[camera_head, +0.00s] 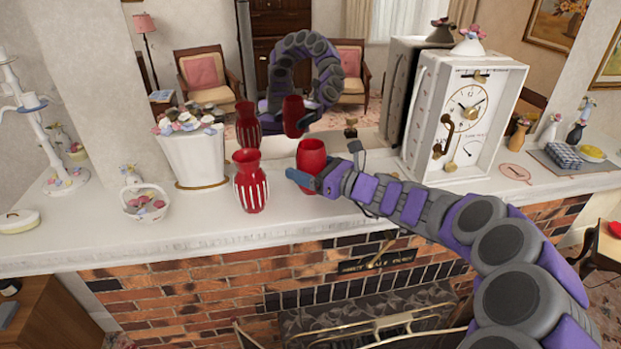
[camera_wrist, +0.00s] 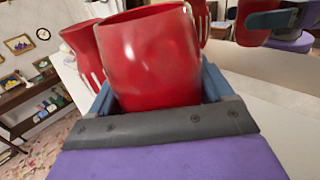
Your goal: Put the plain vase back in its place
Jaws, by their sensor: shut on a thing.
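The plain red vase (camera_head: 311,157) is in my gripper (camera_head: 305,182) over the mantel, to the right of a red vase with white stripes (camera_head: 250,184). My gripper is shut on the plain vase. In the wrist view the plain vase (camera_wrist: 150,58) stands up between the two blue fingers of my gripper (camera_wrist: 160,92). The striped vase (camera_wrist: 82,50) shows behind it on the left. The plain vase looks close to upright. I cannot tell whether its base touches the mantel.
The white mantel (camera_head: 100,232) carries a white flower planter (camera_head: 195,155), a small flower basket (camera_head: 145,203) and a candelabrum (camera_head: 40,130) on the left. A white clock (camera_head: 465,120) stands on the right. A mirror behind reflects both vases and my arm.

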